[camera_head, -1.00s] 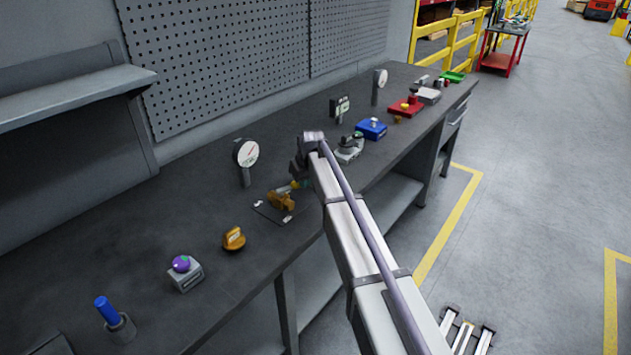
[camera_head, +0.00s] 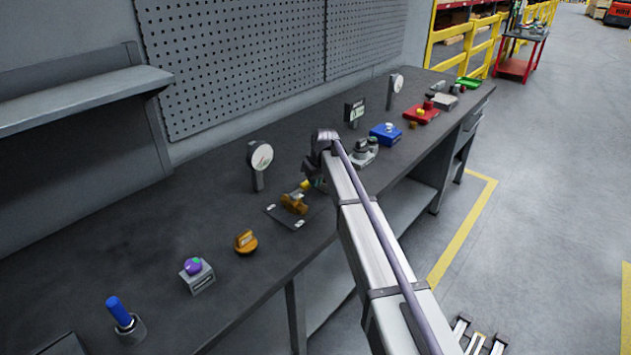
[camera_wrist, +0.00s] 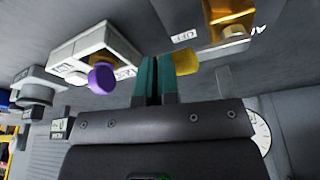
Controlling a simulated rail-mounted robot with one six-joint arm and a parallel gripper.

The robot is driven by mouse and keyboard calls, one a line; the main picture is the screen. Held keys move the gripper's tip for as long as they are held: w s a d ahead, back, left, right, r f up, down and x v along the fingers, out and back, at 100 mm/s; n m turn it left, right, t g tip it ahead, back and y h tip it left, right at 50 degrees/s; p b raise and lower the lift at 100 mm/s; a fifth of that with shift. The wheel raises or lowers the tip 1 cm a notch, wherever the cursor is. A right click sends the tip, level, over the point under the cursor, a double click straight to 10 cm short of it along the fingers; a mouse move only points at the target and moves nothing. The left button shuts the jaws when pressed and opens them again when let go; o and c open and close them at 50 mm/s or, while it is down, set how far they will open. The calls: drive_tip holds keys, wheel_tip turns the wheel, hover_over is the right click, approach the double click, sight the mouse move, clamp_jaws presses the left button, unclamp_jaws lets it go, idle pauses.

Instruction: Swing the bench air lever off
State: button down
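The bench air valve (camera_head: 293,204) is a brass-orange body on a dark plate with white labels, left of my gripper in the head view. Its lever has a yellow end (camera_head: 305,185). In the wrist view the brass body (camera_wrist: 228,12) is at the top, with an "OFF" label beside it. The yellow lever end (camera_wrist: 185,62) is right beside my fingers, outside them; I cannot tell whether it touches. My gripper (camera_wrist: 156,68) has its teal fingers close together with nothing visible between them. In the head view my arm and wrist hide the fingertips.
A white box with a purple knob (camera_wrist: 102,78) is close left of my fingers in the wrist view. A round gauge (camera_head: 260,157) stands behind the valve. An orange knob (camera_head: 246,242) and a purple-topped box (camera_head: 196,274) lie left along the bench. A blue box (camera_head: 386,135) is right.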

drive_tip(key=shift+s+d, duration=0.1)
drive_tip(key=shift+d, duration=0.1)
drive_tip(key=s+d+r+p, duration=0.2)
drive_tip(key=r+p, duration=0.3)
drive_tip(key=s+d+r+p, duration=0.2)
drive_tip(key=s+r+p, duration=0.1)
drive_tip(key=r+p, duration=0.3)
drive_tip(key=s+d+f+m+g+h+b, duration=0.1)
drive_tip(key=s+d+f+m, duration=0.1)
drive_tip(key=s, duration=1.6)
drive_tip(key=s+d+f+m+g+b, duration=0.1)
drive_tip(key=s+d+m, duration=0.3)
drive_tip(key=s, duration=1.4)
drive_tip(key=shift+d+f+g+h+b, duration=0.3)
drive_tip(key=shift+d+f+h+b, duration=0.2)
drive_tip(key=shift+d, duration=0.6)
